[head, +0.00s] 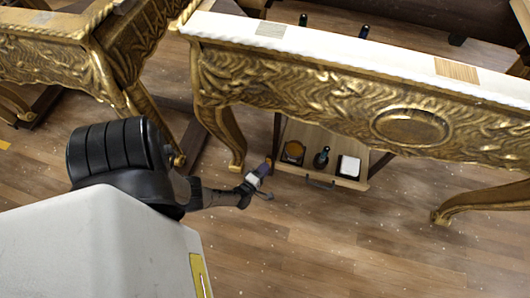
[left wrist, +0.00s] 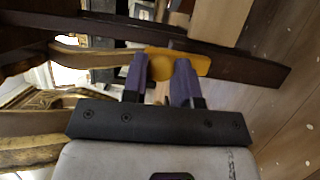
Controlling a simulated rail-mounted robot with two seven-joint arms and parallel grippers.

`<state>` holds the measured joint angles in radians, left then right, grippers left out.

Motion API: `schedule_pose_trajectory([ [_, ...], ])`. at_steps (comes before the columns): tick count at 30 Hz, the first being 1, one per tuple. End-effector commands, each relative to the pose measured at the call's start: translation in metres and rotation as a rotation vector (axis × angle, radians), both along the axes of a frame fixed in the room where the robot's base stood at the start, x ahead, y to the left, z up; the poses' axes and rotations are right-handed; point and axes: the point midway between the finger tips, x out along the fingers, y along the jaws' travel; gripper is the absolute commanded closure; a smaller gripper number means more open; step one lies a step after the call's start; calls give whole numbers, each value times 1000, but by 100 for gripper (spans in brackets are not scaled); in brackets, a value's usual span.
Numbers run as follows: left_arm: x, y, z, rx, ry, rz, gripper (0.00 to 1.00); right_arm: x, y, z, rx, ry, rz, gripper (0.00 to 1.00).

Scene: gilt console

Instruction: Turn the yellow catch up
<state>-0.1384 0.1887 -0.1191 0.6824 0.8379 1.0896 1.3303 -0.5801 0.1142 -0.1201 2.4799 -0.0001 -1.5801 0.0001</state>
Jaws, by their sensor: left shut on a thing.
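The yellow catch (left wrist: 203,63) shows in the left wrist view, on a dark brown wooden bar (left wrist: 250,72). It lies roughly along the bar, and its middle is partly hidden by my fingers. My left gripper (left wrist: 162,75) has purple fingers, one on each side of part of the catch, and is shut on it. In the head view my left gripper (head: 262,172) is low by the left side of the open drawer under the gilt console. The catch is mostly hidden there by the gripper. My right gripper is not in view.
The gilt console (head: 310,85) has a white top above the drawer. The wooden drawer (head: 312,133) holds an amber round thing (head: 293,152), a dark bottle (head: 321,158) and a white-topped box (head: 348,167). Another gilt table (head: 60,60) stands left. The floor in front is clear.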

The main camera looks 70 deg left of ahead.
Motion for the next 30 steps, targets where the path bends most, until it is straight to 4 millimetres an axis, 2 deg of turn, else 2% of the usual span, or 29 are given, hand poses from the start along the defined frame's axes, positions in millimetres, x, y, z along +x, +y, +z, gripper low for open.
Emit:
schedule_pose_trajectory([
  [10, 0, 0, 0, -1, -1, 1, 97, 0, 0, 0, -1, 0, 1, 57],
  [11, 0, 0, 0, -1, -1, 1, 70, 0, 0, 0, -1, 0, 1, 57],
  [17, 0, 0, 0, -1, -1, 1, 51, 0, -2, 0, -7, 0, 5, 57],
  [26, -2, -1, 0, -1, 1, 0, 50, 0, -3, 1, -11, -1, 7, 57],
  [30, -13, -9, 1, -1, 2, 0, 50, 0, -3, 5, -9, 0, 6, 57],
])
